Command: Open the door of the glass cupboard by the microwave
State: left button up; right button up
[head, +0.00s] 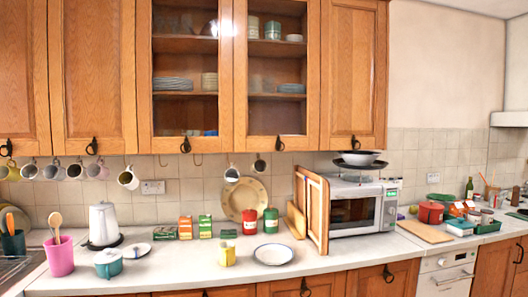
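The glass cupboard door (277,111) nearest the microwave hangs on the wall, up and to the left of the microwave (352,211). It has an orange wooden frame and looks shut. Its dark ring handle (279,144) sits at the bottom middle of the frame. Stacked dishes and bowls show through the glass. A second glass door (185,112) is beside it on the left and also looks shut, with its own dark handle (185,146). Neither of my grippers is in view.
Solid cupboard doors (352,75) flank the glass ones. Mugs (128,178) hang beneath the cupboards. On the counter below stand a wooden rack (318,212), red and green canisters (250,221), a plate (273,254) and a white kettle (103,223). The counter's front edge is mostly clear.

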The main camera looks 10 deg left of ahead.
aim_at(243, 143)
jog(key=u, duration=0.75)
jog(key=i, duration=1.4)
jog(key=z, duration=0.2)
